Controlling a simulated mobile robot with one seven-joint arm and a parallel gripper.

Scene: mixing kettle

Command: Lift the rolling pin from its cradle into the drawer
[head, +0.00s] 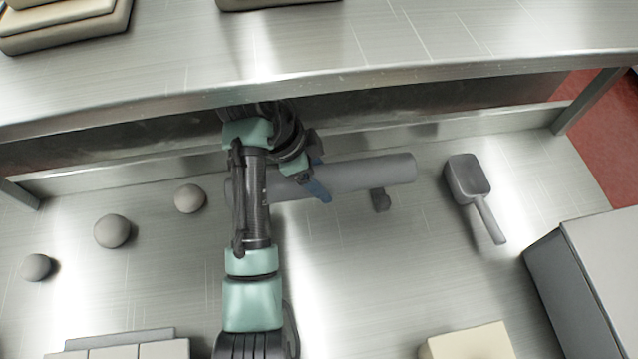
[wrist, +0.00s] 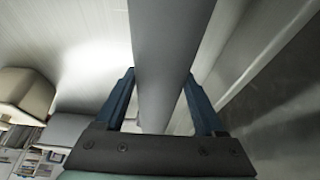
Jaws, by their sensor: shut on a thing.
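The rolling pin (head: 365,174) is a plain grey cylinder lying crosswise below the raised shelf in the head view. My gripper (head: 318,182) is shut on it near its middle, with a blue finger showing on the near side. In the wrist view the pin (wrist: 160,60) runs between the two blue fingers of my gripper (wrist: 160,88). A small dark block (head: 380,200), apparently part of the cradle, shows just below the pin's right part. I cannot tell whether the pin touches it. My arm hides part of the pin's left half. No drawer can be made out for certain.
Three grey balls (head: 112,231) lie at the left. A grey scoop (head: 474,192) lies right of the pin. A grey box (head: 590,280) stands at the right, and a cream block (head: 468,343) at the front. The steel shelf edge (head: 400,73) runs behind the pin.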

